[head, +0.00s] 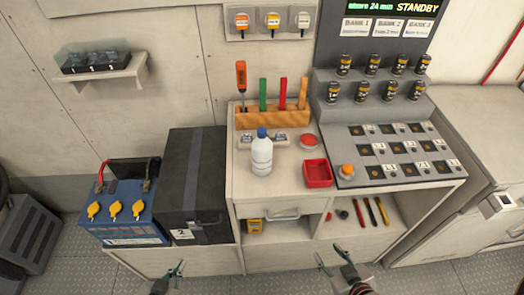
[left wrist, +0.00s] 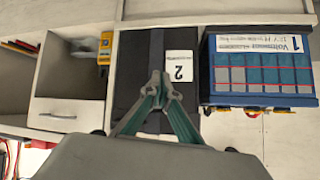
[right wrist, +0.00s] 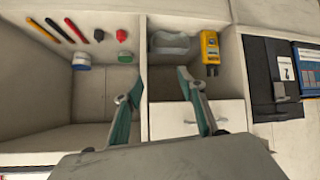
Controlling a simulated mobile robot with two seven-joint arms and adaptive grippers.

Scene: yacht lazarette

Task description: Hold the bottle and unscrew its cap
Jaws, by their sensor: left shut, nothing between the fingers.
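A white bottle (head: 261,157) with a blue cap (head: 261,133) stands upright on the worktop, left of the red tray. The cap is on the bottle. My left gripper (head: 178,266) is low in front of the black box and well away from the bottle. In the left wrist view its fingertips (left wrist: 157,80) meet with nothing between them. My right gripper (head: 329,254) is low in front of the cabinet shelf, also away from the bottle. In the right wrist view its fingers (right wrist: 161,76) are apart and empty. Neither wrist view shows the bottle.
A red tray (head: 318,184), a red button (head: 308,141) and a wooden rack (head: 262,118) with upright tools surround the bottle. A sloped control panel (head: 388,177) is at right. A black box (head: 192,226) and blue battery (head: 123,235) stand at left. Pens lie on the shelf (head: 348,237).

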